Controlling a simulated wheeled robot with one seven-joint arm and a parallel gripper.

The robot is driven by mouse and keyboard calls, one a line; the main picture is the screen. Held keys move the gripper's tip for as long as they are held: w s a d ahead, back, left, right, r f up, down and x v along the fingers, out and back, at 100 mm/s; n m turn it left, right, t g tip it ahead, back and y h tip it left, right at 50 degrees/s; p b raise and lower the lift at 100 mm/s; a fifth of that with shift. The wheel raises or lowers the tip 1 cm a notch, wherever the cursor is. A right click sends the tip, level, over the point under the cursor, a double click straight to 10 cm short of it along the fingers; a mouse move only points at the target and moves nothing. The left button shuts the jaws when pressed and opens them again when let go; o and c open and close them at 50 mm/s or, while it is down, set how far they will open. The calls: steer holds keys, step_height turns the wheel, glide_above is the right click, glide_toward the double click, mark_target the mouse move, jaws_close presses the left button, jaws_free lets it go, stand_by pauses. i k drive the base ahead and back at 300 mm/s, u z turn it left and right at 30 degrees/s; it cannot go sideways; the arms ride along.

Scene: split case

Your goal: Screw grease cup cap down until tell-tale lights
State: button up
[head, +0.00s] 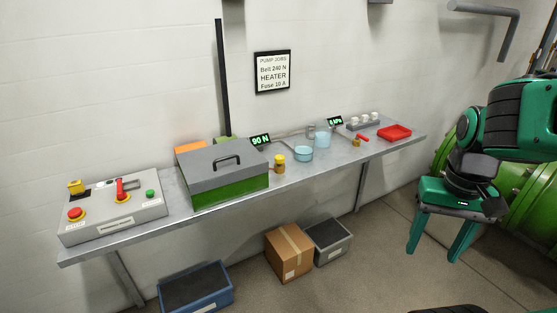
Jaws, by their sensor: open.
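I cannot make out for sure which thing is the grease cup or its cap. A small yellow cup-like thing with a darker band (279,164) stands upright on the bench, just right of the green box. A small brass fitting with a red handle (357,141) sits farther right on the bench. No lit tell-tale can be made out. My gripper (434,251) hangs at the right of the view, its two teal fingers pointing down, apart and empty. It is clear of the bench, in front of large green machinery (524,208).
The grey bench (222,208) runs along the wall. It carries a control box (112,212), a green box with grey lid (228,172), a pale blue bowl (303,154) and a red tray (394,132). A carton (289,254) and bins stand on the floor below.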

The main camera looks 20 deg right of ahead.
mark_target(280, 159)
steer(key=u, duration=0.25)
steer(key=i, duration=0.9)
steer(key=z, duration=0.35)
